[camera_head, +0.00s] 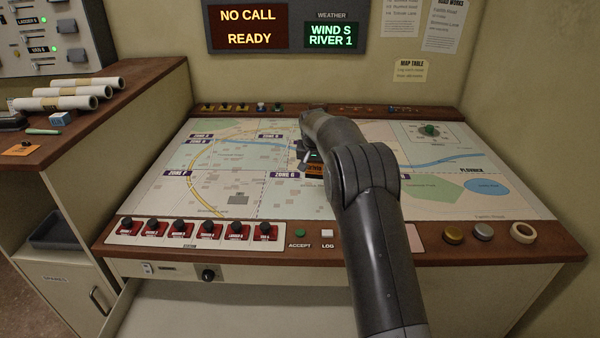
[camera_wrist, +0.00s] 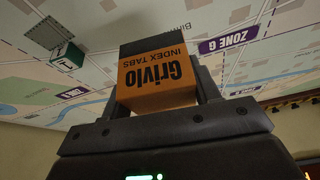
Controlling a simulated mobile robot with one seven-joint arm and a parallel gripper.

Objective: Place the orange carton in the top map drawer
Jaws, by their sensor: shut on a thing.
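The orange carton (camera_wrist: 158,82), with black "Grivlo INDEX TABS" lettering, sits between the two fingers of my gripper (camera_wrist: 160,72) in the wrist view. My gripper is shut on it. In the head view only a small orange part of the carton (camera_head: 316,169) shows over the middle of the map; my arm hides most of it and the gripper. I cannot tell whether the carton touches the map. A pale, open drawer (camera_head: 225,312) extends below the table's front edge; its near end is out of frame and my arm covers its right part.
A small green-and-white box (camera_wrist: 67,57) is on the map near the carton. A side counter (camera_head: 110,92) holds rolled maps (camera_head: 62,102).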

